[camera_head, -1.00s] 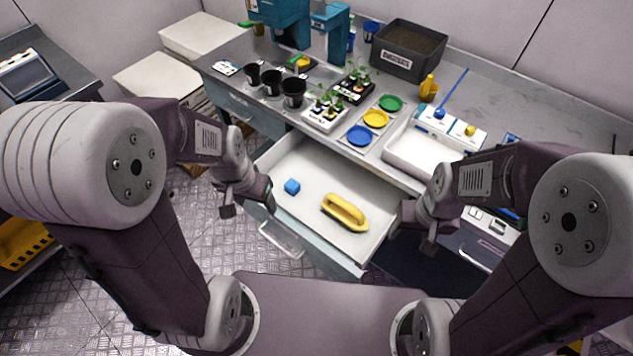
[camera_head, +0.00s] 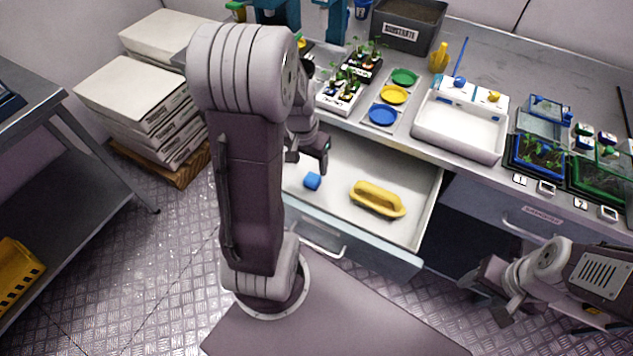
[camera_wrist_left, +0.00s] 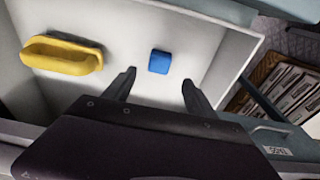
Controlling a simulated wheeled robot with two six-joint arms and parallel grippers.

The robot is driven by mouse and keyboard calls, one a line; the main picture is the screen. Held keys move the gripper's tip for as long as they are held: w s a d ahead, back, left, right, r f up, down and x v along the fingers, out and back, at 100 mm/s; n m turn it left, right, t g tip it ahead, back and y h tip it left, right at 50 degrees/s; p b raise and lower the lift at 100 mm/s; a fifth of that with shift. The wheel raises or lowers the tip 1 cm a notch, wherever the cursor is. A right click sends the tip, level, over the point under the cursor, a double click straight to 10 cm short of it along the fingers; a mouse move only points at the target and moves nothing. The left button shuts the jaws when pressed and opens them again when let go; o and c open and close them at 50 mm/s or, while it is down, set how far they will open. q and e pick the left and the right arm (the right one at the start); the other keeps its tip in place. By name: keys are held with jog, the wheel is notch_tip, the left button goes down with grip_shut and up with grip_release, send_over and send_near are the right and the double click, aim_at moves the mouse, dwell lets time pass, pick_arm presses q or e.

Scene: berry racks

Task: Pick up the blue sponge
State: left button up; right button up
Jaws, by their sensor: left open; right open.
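The blue sponge (camera_head: 312,181) is a small block lying on the floor of the open white drawer (camera_head: 338,205), near its left side. It also shows in the left wrist view (camera_wrist_left: 159,62), just beyond and between my finger tips. My left gripper (camera_head: 308,165) is above the drawer, close to the sponge and apart from it. In the left wrist view my left gripper (camera_wrist_left: 158,84) has its two fingers spread with nothing between them. My right gripper (camera_head: 492,295) is low at the right, outside the drawer, open and empty.
The bench above holds seedling trays (camera_head: 342,92), coloured dishes (camera_head: 394,95) and a white tray (camera_head: 459,128). Stacked boxes (camera_head: 145,112) stand at the left.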

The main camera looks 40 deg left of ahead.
aim_at(312, 178)
pick_arm(q)
notch_tip(312, 178, down, 4)
jog(key=shift+w+r+b, duration=0.1)
jog(key=shift+r+b, duration=0.1)
jog(key=shift+b, duration=0.35)
jog(key=shift+w+a+f, duration=0.1)
jog(key=shift+f, duration=0.05)
jog(key=f, duration=0.1)
jog(key=f+b, duration=0.1)
jog(key=f, duration=0.2)
jog(key=shift+w+f+b, duration=0.3)
jog(key=shift+w+f, duration=0.15)
jog(key=shift+f, duration=0.1)
jog(key=shift+r, duration=0.1)
jog(key=c, duration=0.4)
grip_shut()
